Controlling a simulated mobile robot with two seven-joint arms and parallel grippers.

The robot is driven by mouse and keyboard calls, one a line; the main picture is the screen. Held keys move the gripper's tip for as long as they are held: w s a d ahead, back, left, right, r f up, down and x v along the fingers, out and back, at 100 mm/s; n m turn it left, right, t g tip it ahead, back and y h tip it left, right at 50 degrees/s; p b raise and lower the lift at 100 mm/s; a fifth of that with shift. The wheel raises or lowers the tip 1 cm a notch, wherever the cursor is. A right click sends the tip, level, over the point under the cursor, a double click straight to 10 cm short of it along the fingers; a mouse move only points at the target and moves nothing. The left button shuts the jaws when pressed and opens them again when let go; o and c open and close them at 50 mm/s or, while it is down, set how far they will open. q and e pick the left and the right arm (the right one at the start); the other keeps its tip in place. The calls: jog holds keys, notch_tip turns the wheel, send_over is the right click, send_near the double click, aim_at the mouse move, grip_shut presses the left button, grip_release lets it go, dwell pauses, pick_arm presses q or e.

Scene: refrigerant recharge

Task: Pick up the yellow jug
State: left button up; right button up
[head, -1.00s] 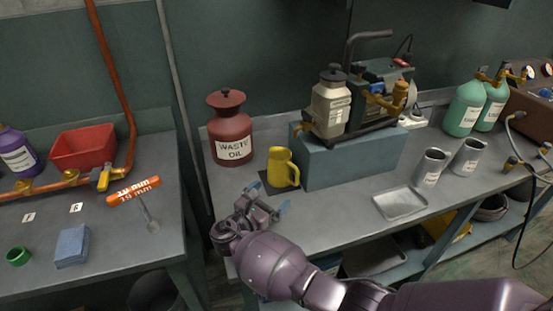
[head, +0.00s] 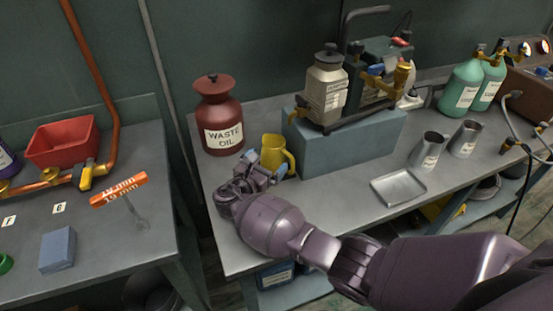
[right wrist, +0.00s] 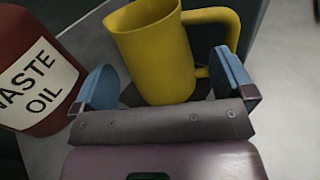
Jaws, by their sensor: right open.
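The yellow jug (head: 274,151) stands upright on the workbench, between the waste oil can and the blue-grey block. It also shows in the right wrist view (right wrist: 158,58), with its handle to the right. My right gripper (head: 266,171) is at the jug's near side, and its arm hides the jug's lower part in the head view. In the right wrist view the right gripper (right wrist: 165,90) is open, with one blue finger pad to each side of the jug. The jug's handle is above the right pad. I cannot tell whether either pad touches it. My left gripper is not in view.
The red waste oil can (head: 218,117) stands close left of the jug. The blue-grey block (head: 345,141) with a pump on it stands close right. A gap separates the left bench (head: 140,245).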

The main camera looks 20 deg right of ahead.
aim_at(281, 145)
jog(key=x, duration=0.4)
jog(key=shift+w+d+b, duration=0.1)
jog(key=shift+w+b, duration=0.2)
jog(key=shift+w, duration=0.05)
jog(key=shift+c, duration=0.2)
jog(key=c, duration=0.9)
jog(key=shift+o, duration=0.2)
jog(key=shift+r, duration=0.2)
